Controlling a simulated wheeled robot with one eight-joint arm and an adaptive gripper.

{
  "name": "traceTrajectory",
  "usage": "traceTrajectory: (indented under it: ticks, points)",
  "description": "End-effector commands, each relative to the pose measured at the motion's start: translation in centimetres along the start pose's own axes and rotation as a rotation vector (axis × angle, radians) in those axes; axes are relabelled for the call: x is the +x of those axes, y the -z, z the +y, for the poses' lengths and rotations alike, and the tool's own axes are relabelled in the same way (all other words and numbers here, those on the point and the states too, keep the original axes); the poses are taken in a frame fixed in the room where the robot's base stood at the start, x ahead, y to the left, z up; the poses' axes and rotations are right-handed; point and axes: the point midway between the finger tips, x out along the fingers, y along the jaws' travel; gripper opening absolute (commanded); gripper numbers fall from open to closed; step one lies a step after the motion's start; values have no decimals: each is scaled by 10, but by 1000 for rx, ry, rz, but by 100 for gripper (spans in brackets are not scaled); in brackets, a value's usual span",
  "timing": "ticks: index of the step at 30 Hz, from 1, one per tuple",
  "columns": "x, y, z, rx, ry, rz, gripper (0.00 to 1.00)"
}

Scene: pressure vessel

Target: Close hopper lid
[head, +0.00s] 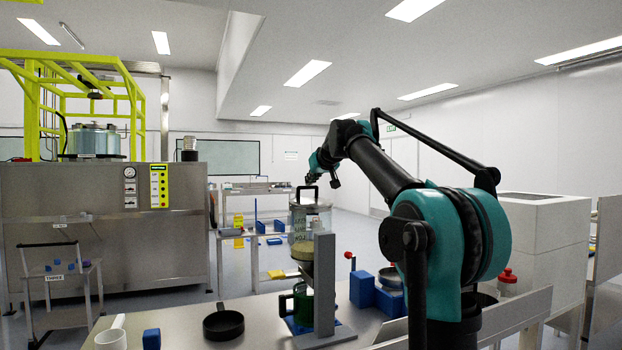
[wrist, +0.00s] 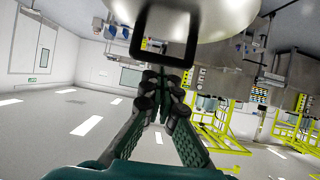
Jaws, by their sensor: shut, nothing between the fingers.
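The hopper (head: 305,226) is a clear cylinder with dark lettering, on a grey stand on the bench. A dark loop handle (head: 307,188) shows at its top. In the wrist view the square black handle (wrist: 165,36) stands out from the pale round lid (wrist: 222,14) at the top edge. I cannot tell how far the lid stands open. My gripper (wrist: 166,82) is shut and empty, its tips just by the handle's bar; I cannot tell whether they touch. In the head view my gripper (head: 312,179) is small and just above the handle.
The steel bench (head: 180,322) holds a black pan (head: 223,322), a white mug (head: 111,338), a blue block (head: 151,339) and a green jug (head: 300,303) under the hopper. Blue boxes (head: 375,292) stand right of the stand. The air left of the hopper is clear.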

Motion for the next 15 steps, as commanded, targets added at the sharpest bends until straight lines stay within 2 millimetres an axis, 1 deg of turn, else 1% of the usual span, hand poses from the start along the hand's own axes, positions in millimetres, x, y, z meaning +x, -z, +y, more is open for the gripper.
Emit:
traceTrajectory:
  ticks: [5,9,11,15]
  points:
    - [1,0,0,0,0,0,0]
    - [14,-4,0,1,0,0,0]
    - [17,-6,0,1,0,0,0]
    - [16,-6,0,1,0,0,0]
